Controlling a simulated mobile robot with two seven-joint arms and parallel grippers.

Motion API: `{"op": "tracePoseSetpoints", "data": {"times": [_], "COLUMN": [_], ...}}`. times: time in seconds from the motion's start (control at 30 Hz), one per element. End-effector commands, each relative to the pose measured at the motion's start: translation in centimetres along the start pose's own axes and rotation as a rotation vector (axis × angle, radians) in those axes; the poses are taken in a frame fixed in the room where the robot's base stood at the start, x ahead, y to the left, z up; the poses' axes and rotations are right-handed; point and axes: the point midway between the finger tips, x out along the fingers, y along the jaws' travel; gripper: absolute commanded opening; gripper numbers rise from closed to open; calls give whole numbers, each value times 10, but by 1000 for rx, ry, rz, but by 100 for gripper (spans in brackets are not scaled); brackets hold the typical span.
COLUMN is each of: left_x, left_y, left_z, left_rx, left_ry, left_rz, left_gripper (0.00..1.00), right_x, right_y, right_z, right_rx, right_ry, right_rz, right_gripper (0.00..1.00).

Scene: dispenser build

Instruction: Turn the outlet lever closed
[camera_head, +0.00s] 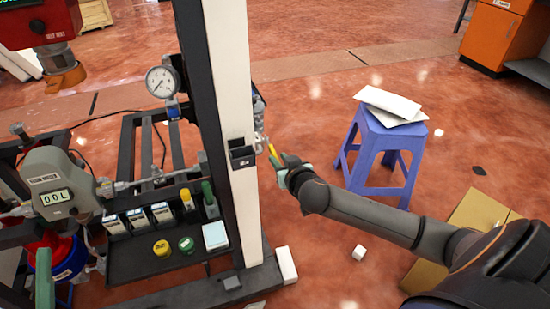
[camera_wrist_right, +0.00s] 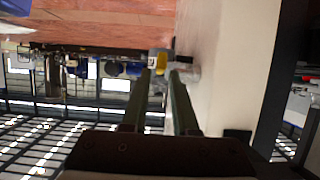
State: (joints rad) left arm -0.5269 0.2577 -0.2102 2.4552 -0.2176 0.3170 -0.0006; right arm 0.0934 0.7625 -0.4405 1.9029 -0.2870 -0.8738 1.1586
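A small yellow piece (camera_head: 272,150), which looks like the outlet lever, shows just right of the white post at the tip of my right gripper (camera_head: 279,163). In the right wrist view the yellow piece (camera_wrist_right: 158,61) is at the far end of the two dark green fingers, next to a grey metal fitting (camera_wrist_right: 186,70). My right gripper (camera_wrist_right: 161,82) is open, with a clear gap between its fingers. I cannot tell whether the fingertips touch the yellow piece or flank it. The lever's turn position is not clear. My left gripper is not in view.
The tall white post (camera_head: 231,95) stands close beside my right gripper. A pressure gauge (camera_head: 162,82) and a flow meter reading 0.0 L (camera_head: 56,197) are on the left. A blue stool (camera_head: 382,150) with white sheets stands on the right.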

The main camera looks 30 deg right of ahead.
Motion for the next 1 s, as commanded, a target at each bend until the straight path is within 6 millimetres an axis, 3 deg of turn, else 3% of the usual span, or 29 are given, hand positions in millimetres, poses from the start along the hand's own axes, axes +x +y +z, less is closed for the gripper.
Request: {"op": "tracePoseSetpoints", "data": {"times": [0.1,0.3,0.67,0.93,1.0], "left_x": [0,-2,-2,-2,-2], "left_y": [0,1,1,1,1], "left_z": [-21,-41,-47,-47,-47], "left_rx": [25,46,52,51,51], "left_ry": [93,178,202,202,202], "left_rz": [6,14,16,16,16], "left_gripper": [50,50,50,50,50], "right_x": [15,34,39,38,38], "right_y": [0,0,0,0,0], "right_z": [0,0,0,0,0], "right_rx": [1,1,1,1,1], "right_ry": [1,1,-1,-1,0], "right_rz": [1,0,-1,0,0], "right_gripper": [28,28,28,0,0]}}
